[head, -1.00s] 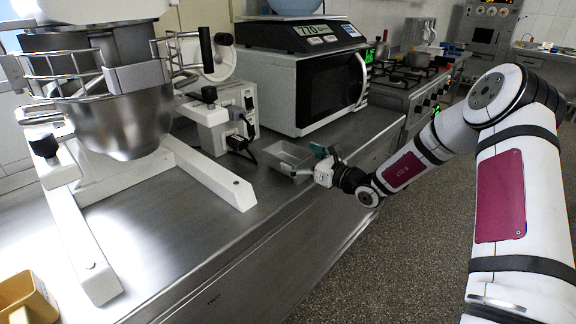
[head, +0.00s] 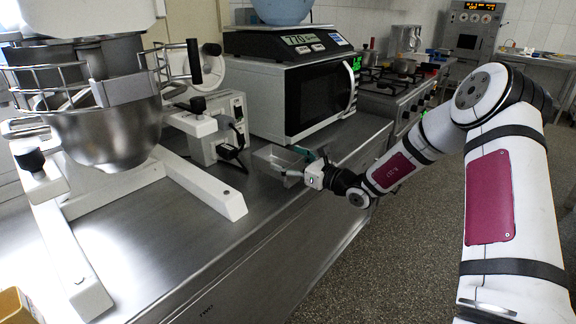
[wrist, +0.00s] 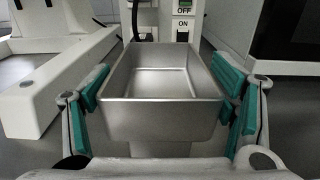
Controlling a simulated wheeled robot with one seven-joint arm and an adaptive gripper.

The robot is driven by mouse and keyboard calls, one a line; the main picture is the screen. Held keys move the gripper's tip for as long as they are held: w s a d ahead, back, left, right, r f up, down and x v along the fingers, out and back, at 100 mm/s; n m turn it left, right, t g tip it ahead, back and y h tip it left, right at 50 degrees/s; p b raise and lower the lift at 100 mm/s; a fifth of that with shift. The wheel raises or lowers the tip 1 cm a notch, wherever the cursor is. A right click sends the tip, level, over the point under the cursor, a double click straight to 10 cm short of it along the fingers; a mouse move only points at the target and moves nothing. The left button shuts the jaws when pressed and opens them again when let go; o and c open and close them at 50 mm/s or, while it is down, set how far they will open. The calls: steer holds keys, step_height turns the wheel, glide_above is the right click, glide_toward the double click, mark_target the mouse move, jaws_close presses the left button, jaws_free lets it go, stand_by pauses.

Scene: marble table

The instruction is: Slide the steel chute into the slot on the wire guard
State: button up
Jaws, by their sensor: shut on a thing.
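The steel chute (head: 264,160) is an open, tray-like metal box near the front edge of the steel counter. My gripper (head: 305,164) is shut on it from the right side. In the wrist view the chute (wrist: 160,118) sits between the two teal-padded fingers of my gripper (wrist: 166,88), its open top up. I cannot tell whether its bottom touches the counter. The wire guard (head: 60,95) rings the top of the steel bowl on the mixer at the left, well apart from the chute. A grey plate (head: 128,88) is on its front. The slot itself is not clear.
The mixer's white leg (head: 205,190) and its white control box (head: 215,130) stand between chute and guard. A microwave (head: 300,95) with a scale on top stands behind my gripper. A tan container (head: 14,305) is at the lower left. Bare counter lies in front of the leg.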

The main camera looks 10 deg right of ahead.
steer(key=shift+s+r, duration=0.35)
steer(key=shift+r, duration=0.2)
steer(key=shift+s+r, duration=0.3)
steer(key=shift+r, duration=0.2)
steer(key=s+a+r+p, duration=0.1)
steer(key=s+p, duration=0.1)
steer(key=s, duration=1.2)
steer(key=shift+s+a, duration=0.2)
steer(key=shift+s, duration=0.15)
steer(key=shift+r, duration=0.1)
